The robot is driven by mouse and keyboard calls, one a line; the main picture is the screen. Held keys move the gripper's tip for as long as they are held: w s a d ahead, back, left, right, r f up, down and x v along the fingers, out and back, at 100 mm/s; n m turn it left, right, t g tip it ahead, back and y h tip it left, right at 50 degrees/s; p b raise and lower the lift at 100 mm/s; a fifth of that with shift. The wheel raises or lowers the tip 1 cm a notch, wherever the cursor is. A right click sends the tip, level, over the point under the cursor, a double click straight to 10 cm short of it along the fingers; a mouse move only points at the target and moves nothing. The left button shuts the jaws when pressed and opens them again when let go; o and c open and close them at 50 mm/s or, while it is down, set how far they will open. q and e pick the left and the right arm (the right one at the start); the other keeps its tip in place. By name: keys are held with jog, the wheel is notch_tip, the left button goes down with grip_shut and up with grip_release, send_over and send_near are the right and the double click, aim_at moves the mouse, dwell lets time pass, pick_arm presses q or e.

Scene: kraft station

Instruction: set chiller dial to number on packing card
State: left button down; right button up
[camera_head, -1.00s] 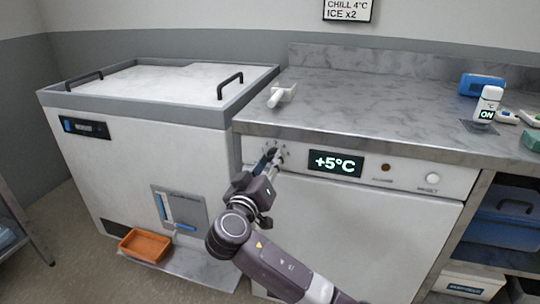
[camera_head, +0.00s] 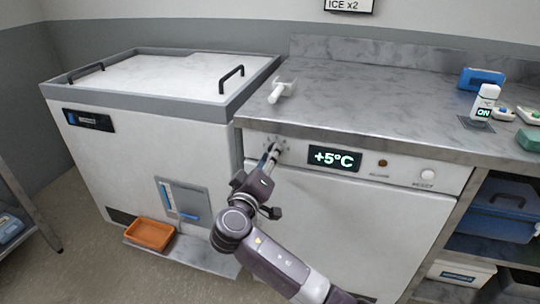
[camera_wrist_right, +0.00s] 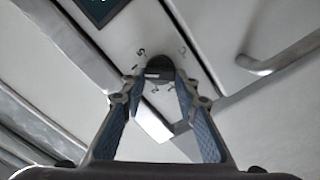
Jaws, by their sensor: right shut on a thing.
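The chiller dial (camera_head: 281,145) is a small knob on the front panel, left of the display (camera_head: 334,158), which reads +5°C. My right gripper (camera_head: 271,154) reaches up to it from below. In the right wrist view the dark round dial (camera_wrist_right: 157,68) sits between the fingertips of the right gripper (camera_wrist_right: 159,79), which is shut on it. Printed marks ring the dial, partly hidden by the fingers. The packing card (camera_head: 348,5) on the wall is cut by the top edge; only "ICE x2" is readable now. My left gripper is out of view.
A small lamp (camera_head: 382,163) and a reset button (camera_head: 427,175) are right of the display. A white scoop (camera_head: 282,91) lies on the counter (camera_head: 365,95) above. An ice chest (camera_head: 150,140) stands left, with an orange tray (camera_head: 150,234) in front.

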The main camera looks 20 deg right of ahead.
jog(key=o, duration=1.1)
jog(key=shift+o, duration=0.2)
jog(key=shift+a, duration=0.1)
jog(key=v, duration=1.2)
